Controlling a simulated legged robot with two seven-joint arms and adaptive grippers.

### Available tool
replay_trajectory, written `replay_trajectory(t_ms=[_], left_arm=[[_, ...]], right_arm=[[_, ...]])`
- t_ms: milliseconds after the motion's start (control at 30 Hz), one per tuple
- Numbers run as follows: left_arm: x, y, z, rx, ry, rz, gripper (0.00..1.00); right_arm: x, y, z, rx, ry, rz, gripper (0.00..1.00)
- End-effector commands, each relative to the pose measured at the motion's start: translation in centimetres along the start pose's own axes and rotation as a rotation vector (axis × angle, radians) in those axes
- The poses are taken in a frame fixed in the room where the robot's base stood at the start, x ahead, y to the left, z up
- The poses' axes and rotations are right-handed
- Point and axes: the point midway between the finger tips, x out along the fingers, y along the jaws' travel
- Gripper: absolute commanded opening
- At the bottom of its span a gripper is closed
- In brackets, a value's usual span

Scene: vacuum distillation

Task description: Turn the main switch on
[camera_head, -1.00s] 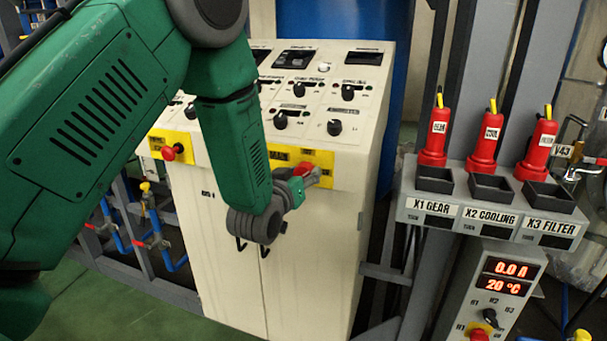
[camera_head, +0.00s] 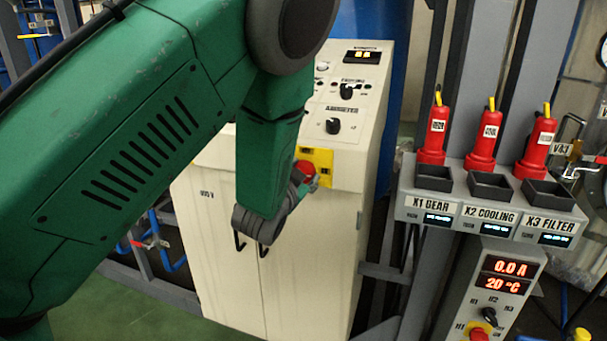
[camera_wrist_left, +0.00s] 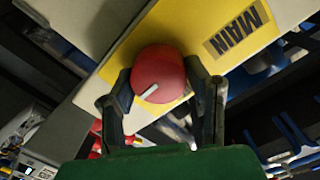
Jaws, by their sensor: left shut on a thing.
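The main switch is a red round knob (camera_head: 305,168) on a yellow plate (camera_head: 322,160) at the upper right of the cream cabinet's front. In the left wrist view the knob (camera_wrist_left: 158,78) has a white mark pointing to the lower left, and the yellow plate (camera_wrist_left: 205,40) reads "MAIN". My left gripper (camera_head: 308,181) is at the knob; in the wrist view its two fingers (camera_wrist_left: 161,84) are on either side of the knob, shut on it. My left forearm hides the left part of the panel. My right gripper is not in view.
The cream cabinet (camera_head: 310,270) has a lit display (camera_head: 362,57) on its sloped top. To the right, a grey shelf holds red plugs (camera_head: 433,135) above small lit displays labelled X1, X2 and X3. A control box (camera_head: 497,285) below reads 0.0 A and 20 °C.

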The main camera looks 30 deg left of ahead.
Motion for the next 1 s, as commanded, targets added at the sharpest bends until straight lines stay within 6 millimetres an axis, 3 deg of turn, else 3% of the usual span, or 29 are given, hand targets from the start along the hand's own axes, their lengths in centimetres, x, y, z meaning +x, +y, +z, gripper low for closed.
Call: replay_trajectory(t_ms=[33,600,633,667,1000], left_arm=[[-0.27,0.55,0.66,0.014,-0.017,0.012,0.14],[-0.26,0.61,0.64,0.040,-0.018,0.012,0.14],[-0.26,0.61,0.65,0.040,-0.018,0.012,0.54],[-0.25,0.60,0.62,0.039,-0.018,0.012,0.64],[-0.26,0.25,0.20,0.038,-0.007,0.004,0.64]], right_arm=[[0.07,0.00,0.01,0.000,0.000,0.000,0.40],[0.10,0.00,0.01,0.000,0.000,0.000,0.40],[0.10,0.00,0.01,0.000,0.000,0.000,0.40],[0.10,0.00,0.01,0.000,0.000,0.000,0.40],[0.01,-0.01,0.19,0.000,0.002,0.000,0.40]])
